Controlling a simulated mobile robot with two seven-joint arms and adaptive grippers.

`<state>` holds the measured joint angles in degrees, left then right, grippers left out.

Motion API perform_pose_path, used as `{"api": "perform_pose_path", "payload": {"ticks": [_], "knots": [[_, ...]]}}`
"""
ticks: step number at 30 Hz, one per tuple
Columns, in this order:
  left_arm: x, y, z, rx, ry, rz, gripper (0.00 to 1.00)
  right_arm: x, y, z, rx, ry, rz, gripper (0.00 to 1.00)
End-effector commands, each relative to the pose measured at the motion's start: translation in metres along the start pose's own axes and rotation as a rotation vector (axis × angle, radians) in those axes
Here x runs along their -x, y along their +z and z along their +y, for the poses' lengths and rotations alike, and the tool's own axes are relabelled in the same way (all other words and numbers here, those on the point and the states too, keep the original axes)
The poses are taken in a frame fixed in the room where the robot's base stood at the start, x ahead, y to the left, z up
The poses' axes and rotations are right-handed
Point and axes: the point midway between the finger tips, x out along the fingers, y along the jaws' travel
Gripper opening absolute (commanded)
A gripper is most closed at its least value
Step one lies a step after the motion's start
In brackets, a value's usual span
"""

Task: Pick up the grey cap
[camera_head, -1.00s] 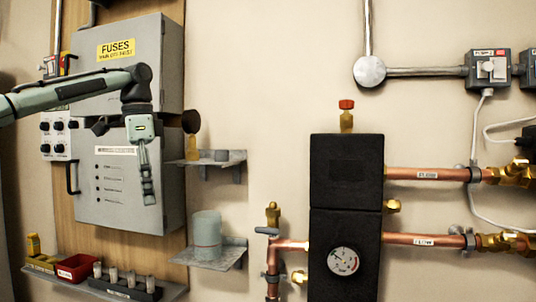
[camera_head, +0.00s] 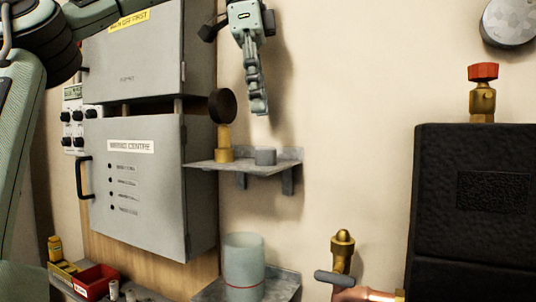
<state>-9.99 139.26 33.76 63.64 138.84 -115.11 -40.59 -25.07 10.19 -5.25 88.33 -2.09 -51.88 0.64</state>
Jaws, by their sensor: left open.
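The grey cap (camera_head: 265,157) is a short grey cylinder standing on the right part of the upper grey shelf (camera_head: 232,169). My left gripper (camera_head: 260,106) points down above the cap in the picture, with a visible gap between its fingertips and the cap. It is open and holds nothing; its fingers are seen edge-on. My right gripper is not in view.
A brass item with a dark round disc (camera_head: 222,107) stands left of the cap on the shelf. Grey cabinets are at the left. A translucent cup (camera_head: 243,262) stands on the lower shelf.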

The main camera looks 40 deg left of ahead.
Motion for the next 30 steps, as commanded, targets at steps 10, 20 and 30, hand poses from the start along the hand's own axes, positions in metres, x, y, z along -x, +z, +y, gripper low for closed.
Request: {"api": "perform_pose_path", "payload": {"ticks": [10, 20, 30], "knots": [[-0.024, -0.001, 0.002, -0.007, 0.004, 0.001, 0.56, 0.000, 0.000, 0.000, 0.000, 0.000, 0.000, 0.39], [-0.065, 0.001, 0.006, -0.007, 0.005, 0.001, 0.56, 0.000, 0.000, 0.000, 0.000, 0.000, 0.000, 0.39], [-0.077, 0.001, 0.006, -0.004, 0.000, 0.001, 0.56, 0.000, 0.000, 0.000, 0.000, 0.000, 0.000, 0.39]]}}
